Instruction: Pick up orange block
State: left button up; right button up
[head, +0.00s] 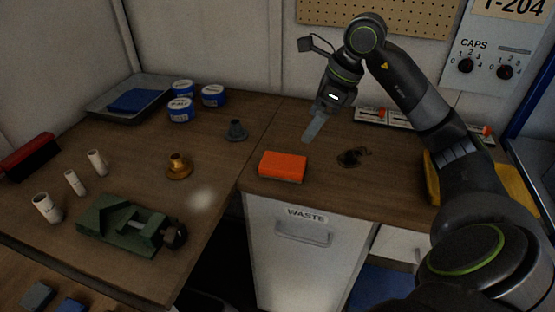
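The orange block (283,168) lies flat on the wooden counter, near its front edge, above the waste bin front. My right gripper (313,128) comes in from the right and hangs above and slightly behind the block, pointing down. Its fingers show as one pale narrow shape, so I cannot tell whether they are open. There is a gap between the fingers and the block, and nothing is seen held. My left gripper is not in view.
A dark small heap (354,157) lies right of the block. A grey cone-shaped fitting (236,131) and a brass fitting (179,167) stand to its left. A green clamp-like device (125,224) sits front left. A yellow item (516,190) lies at the right.

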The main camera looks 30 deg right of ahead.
send_near(285, 162)
jog(key=shift+s+d+f+p, duration=0.1)
jog(key=shift+s+f+p, duration=0.15)
jog(key=shift+p, duration=0.1)
jog(key=x, duration=0.4)
jog(key=shift+w+f+p, duration=0.2)
jog(key=shift+p, duration=0.1)
jog(key=x, duration=0.2)
jog(key=p+x, duration=0.1)
jog(key=x, duration=0.1)
jog(key=shift+w+a+f, duration=0.15)
jog(key=shift+a, duration=0.15)
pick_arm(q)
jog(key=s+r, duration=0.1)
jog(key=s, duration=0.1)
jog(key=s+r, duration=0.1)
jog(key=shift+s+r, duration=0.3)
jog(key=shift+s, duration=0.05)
pick_arm(e)
jog(key=shift+w+f, duration=0.15)
jog(key=shift+f, duration=0.2)
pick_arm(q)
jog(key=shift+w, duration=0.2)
pick_arm(e)
jog(key=c, duration=1.1)
jog(key=shift+r, duration=0.1)
